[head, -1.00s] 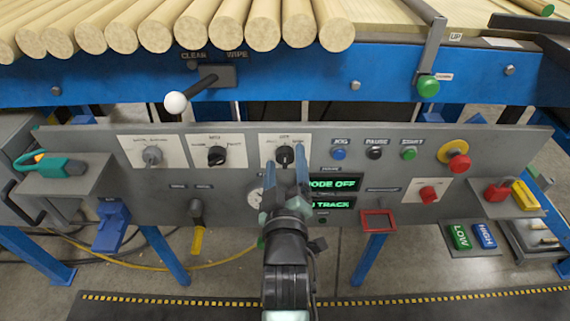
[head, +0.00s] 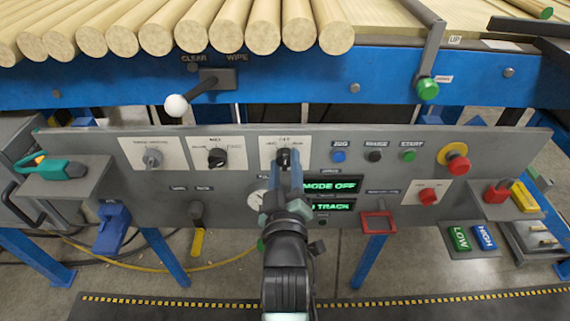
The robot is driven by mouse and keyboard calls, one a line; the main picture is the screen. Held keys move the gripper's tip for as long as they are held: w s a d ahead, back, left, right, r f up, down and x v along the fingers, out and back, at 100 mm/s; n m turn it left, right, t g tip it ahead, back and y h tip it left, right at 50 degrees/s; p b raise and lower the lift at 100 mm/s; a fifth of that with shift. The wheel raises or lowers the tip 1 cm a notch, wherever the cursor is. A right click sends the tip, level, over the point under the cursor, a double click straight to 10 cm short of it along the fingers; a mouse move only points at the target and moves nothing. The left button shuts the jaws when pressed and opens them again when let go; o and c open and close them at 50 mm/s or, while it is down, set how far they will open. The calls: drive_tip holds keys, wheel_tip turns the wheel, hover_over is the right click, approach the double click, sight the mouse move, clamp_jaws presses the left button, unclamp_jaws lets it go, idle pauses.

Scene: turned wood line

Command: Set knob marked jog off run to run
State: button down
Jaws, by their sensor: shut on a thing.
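The black selector knob (head: 284,155) sits on a white plate (head: 303,143) in the upper middle of the grey panel. The plate's lettering is too blurred to read fully, and the knob's lower part is hidden by my fingers. My gripper (head: 286,164) reaches up from below, its two blue fingers close together and shut on the knob. The knob's pointer looks roughly upright, but I cannot tell its exact setting. A green display (head: 332,186) to the right of my fingers reads "MODE OFF".
Another black knob (head: 217,157) and a grey knob (head: 152,157) are to the left. Blue (head: 339,156), black (head: 374,156) and green (head: 408,155) buttons are to the right. A red mushroom button (head: 457,164) is farther right. A white-ended lever (head: 177,106) juts out above the panel.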

drive_tip(key=m+p, duration=0.1)
drive_tip(key=m, duration=0.2)
drive_tip(key=shift+r+m+p, duration=0.1)
drive_tip(key=shift+m+p, duration=0.2)
drive_tip(key=m+p, duration=0.1)
drive_tip(key=m, duration=0.3)
drive_tip(key=shift+m+p, duration=0.3)
idle(0.4)
drive_tip(key=shift+c, duration=2.1)
unclamp_jaws()
drive_tip(key=s+p, duration=0.2)
drive_tip(key=s, duration=1.1)
